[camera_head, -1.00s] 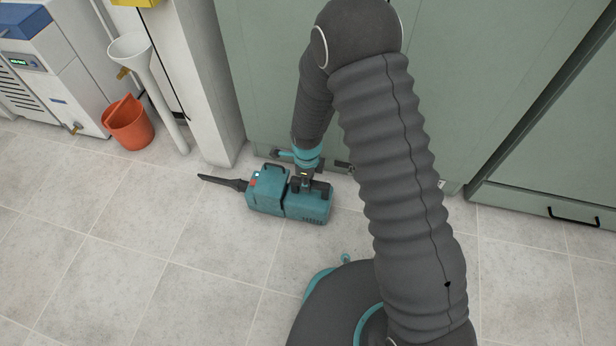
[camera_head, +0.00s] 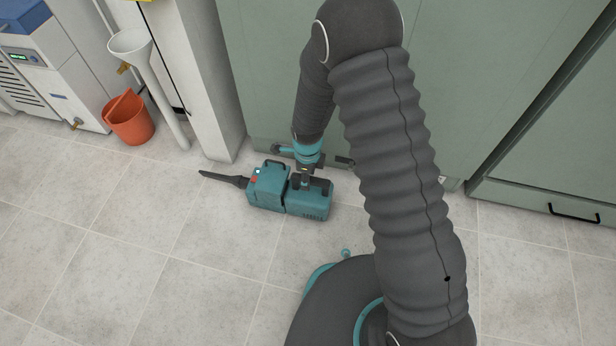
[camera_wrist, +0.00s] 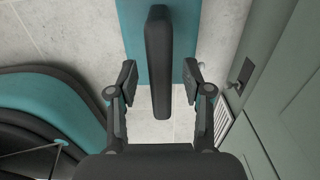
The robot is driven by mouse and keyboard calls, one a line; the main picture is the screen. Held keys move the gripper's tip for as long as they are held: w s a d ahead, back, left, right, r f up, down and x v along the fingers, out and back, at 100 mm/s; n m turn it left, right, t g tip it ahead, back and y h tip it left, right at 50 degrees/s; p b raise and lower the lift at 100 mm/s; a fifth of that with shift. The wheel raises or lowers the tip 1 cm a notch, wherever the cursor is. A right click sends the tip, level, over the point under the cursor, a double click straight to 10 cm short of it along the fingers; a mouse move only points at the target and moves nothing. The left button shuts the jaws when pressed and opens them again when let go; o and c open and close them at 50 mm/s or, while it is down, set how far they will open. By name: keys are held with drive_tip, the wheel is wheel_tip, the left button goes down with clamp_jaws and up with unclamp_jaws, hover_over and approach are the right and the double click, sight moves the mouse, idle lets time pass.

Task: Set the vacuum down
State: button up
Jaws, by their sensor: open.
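The vacuum (camera_head: 268,190) is a teal box-shaped unit with black handles and a black nozzle pointing left. It rests upright on the tiled floor in front of the green cabinet wall. My gripper (camera_head: 304,178) is just above its right part. In the wrist view, my gripper (camera_wrist: 159,78) is open, with one finger on each side of the vacuum's black handle (camera_wrist: 158,50) and a gap on both sides. The teal body of the vacuum shows beneath the handle. In the head view my fingertips are small and partly merged with the dark handle.
An orange bucket (camera_head: 129,119) stands at the left beside a white funnel-topped pipe (camera_head: 152,85) and a white machine (camera_head: 50,75). A white pillar (camera_head: 200,80) is behind the nozzle. Green cabinets (camera_head: 262,60) close off the back. The floor (camera_head: 130,230) at front left is clear.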

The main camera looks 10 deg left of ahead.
wheel_tip(320, 180, up, 12)
drive_tip(key=f+p, duration=0.1)
drive_tip(key=p, duration=0.1)
drive_tip(key=s+d+r+n+t, duration=0.1)
drive_tip(key=d+r+n, duration=0.3)
drive_tip(key=d+r, duration=0.5)
drive_tip(key=s+d+r+n+t, duration=0.2)
drive_tip(key=d+r+n, duration=0.3)
drive_tip(key=r, duration=0.8)
drive_tip(key=s+d+r+n+t, duration=0.1)
drive_tip(key=s+d+r+n, duration=0.4)
drive_tip(key=s, duration=0.2)
drive_tip(key=s+d+r+n+t, duration=0.1)
drive_tip(key=s+d+r+n, duration=0.4)
drive_tip(key=s, duration=0.3)
drive_tip(key=shift+d+t, duration=0.3)
drive_tip(key=shift+d, duration=0.15)
drive_tip(key=shift+s+a+r, duration=0.1)
drive_tip(key=shift+a, duration=0.05)
